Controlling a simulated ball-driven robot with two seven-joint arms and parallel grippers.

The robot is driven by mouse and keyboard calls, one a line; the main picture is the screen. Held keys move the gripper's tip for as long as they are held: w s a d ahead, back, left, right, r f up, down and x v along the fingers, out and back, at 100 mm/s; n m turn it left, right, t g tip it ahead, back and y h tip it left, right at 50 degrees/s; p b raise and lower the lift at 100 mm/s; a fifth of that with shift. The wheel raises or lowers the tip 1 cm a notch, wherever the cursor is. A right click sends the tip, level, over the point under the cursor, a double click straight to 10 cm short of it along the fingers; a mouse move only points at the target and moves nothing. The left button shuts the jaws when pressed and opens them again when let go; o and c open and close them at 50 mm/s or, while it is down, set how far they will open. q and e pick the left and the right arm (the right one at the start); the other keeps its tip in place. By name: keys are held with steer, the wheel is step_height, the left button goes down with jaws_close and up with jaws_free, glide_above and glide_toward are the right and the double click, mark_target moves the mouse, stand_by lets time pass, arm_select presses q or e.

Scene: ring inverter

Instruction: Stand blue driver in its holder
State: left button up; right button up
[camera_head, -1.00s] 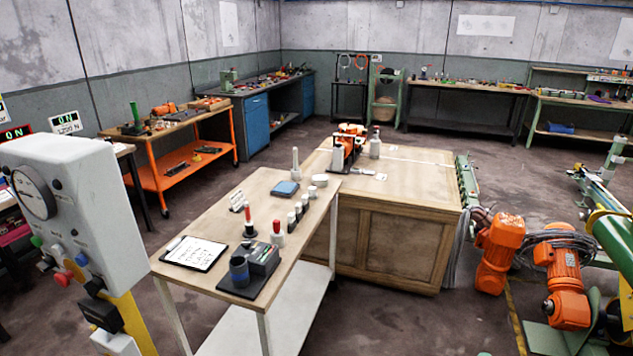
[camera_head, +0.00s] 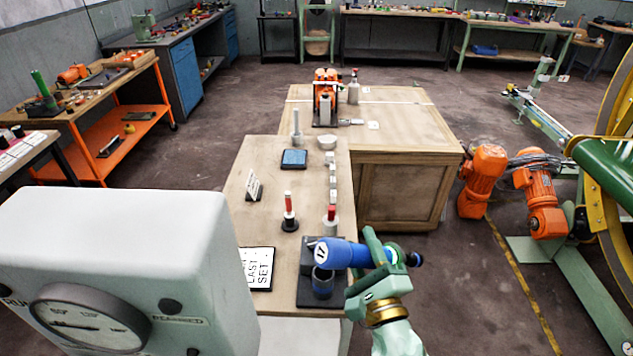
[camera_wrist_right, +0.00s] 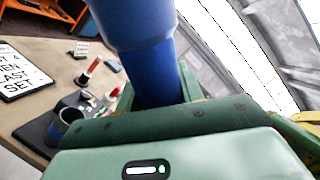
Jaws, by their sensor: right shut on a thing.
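The blue driver (camera_head: 340,254) is held by my right gripper (camera_head: 373,250) and lies roughly level in the head view. Its round, marked end points left and its dark end sticks out to the right of the jaws. The holder is a dark blue cup (camera_head: 322,281) on a black base (camera_head: 318,299) at the table's near right corner. The driver is above the cup in the head view, apart from it. In the right wrist view the driver (camera_wrist_right: 150,55) rises from between the jaws, and the cup (camera_wrist_right: 67,120) stands at lower left. My left gripper is not in view.
A dark box (camera_head: 322,248) stands behind the cup. Red-handled tools (camera_head: 289,213) and several small cylinders stand farther back on the wooden table (camera_head: 265,215). A lettered card (camera_head: 258,268) lies left of the base. A gauge cabinet (camera_head: 120,260) fills the near left.

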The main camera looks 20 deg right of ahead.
steer(key=w+a+r+m+g+p, duration=0.1)
steer(key=w+a+m+p, duration=0.1)
steer(key=w+m, duration=0.4)
steer(key=w+a+r+m+g+p, duration=0.1)
steer(key=w+a+r+m+p, duration=0.1)
steer(key=w+m, duration=0.3)
steer(key=shift+w+r+m+g+p, duration=0.35)
steer(key=shift+w+p, duration=0.2)
steer(key=shift+p, duration=0.2)
step_height(320, 180, down, 17)
steer(key=b, duration=1.3)
steer(key=shift+r+b, duration=0.2)
steer(key=shift+b, duration=0.2)
steer(key=shift+f, duration=0.15)
steer(key=o, duration=1.2)
